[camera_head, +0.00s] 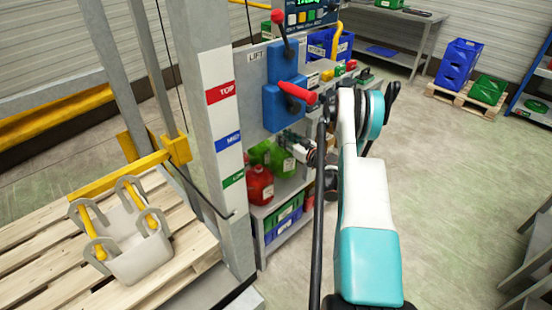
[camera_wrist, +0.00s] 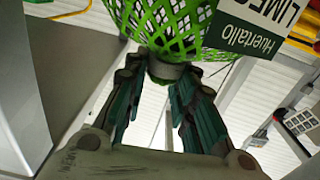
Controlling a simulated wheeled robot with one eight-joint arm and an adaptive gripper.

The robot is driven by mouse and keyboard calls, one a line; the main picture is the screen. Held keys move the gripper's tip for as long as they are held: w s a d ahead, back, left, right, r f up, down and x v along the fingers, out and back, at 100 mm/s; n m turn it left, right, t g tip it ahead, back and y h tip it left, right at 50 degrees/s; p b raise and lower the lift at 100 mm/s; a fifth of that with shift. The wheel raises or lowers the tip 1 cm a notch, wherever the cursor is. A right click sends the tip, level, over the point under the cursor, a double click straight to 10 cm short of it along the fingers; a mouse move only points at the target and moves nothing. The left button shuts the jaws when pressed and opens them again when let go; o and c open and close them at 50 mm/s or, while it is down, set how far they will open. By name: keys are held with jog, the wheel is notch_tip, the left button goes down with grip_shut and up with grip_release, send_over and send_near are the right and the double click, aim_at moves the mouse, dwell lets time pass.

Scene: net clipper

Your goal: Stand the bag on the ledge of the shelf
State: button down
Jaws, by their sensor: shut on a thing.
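A green net bag (camera_wrist: 165,22) with a dark green and white label (camera_wrist: 262,28) fills the top of the wrist view. My gripper (camera_wrist: 165,80) is shut on the grey neck of the bag, with a finger on each side. In the head view my gripper (camera_head: 312,152) is small and partly hidden by my arm, beside the lift panel. Green shapes there overlap the shelf; I cannot tell how much of them is the bag. The shelf (camera_head: 290,190) is a grey unit behind the lift post, its ledge partly covered.
A red can (camera_head: 260,185) stands on the shelf, with green and blue crates (camera_head: 283,222) below. The lift panel (camera_head: 258,105) has red-handled levers close to my arm. Open floor (camera_head: 450,200) lies to the right.

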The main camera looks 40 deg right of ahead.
aim_at(284, 150)
jog(key=shift+f+b, duration=1.15)
jog(key=shift+f, duration=2.4)
jog(key=c, duration=1.3)
grip_release()
